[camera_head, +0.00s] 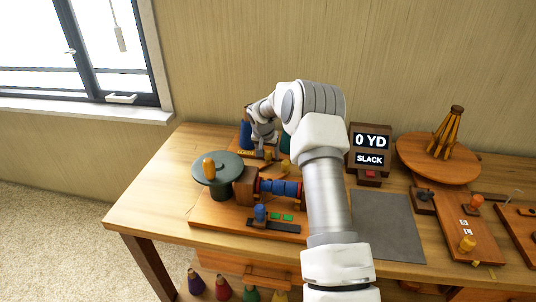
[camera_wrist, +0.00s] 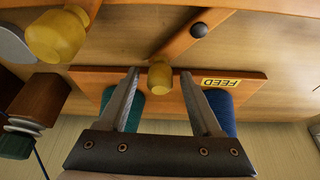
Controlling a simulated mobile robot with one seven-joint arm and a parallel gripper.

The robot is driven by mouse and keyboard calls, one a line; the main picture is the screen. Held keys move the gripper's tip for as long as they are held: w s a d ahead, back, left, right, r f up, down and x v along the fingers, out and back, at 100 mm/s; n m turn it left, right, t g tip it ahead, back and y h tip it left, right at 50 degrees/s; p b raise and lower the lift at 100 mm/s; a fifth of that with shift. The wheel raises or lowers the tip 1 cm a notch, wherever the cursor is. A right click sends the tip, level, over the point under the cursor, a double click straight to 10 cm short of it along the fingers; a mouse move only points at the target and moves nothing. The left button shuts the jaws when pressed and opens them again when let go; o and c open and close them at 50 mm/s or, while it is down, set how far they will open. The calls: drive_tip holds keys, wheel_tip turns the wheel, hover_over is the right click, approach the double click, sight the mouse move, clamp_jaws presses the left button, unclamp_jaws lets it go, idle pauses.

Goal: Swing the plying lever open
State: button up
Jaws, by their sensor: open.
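A wooden lever (camera_wrist: 185,40) with a dark round pivot and a yellow knob (camera_wrist: 160,76) shows in the wrist view. No plying label is readable, so I cannot tell from lettering which lever is the plying one. My gripper (camera_wrist: 159,72) is open, with one finger on each side of this knob; I see a gap on both sides. A second, larger yellow knob (camera_wrist: 57,38) on another wooden arm is nearer the camera at upper left. In the head view my gripper (camera_head: 265,138) is at the back of the table, its fingertips hard to make out.
A board with a FEED label (camera_wrist: 221,83) lies behind the knob, with a teal cone (camera_wrist: 128,112) and a blue cone (camera_wrist: 222,110) beyond. A green disc (camera_head: 224,168), a display reading 0 YD and SLACK (camera_head: 370,146) and a round wooden stand (camera_head: 410,158) are nearby. A grey mat (camera_head: 385,225) is bare.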

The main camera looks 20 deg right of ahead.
clamp_jaws()
idle(0.3)
idle(1.1)
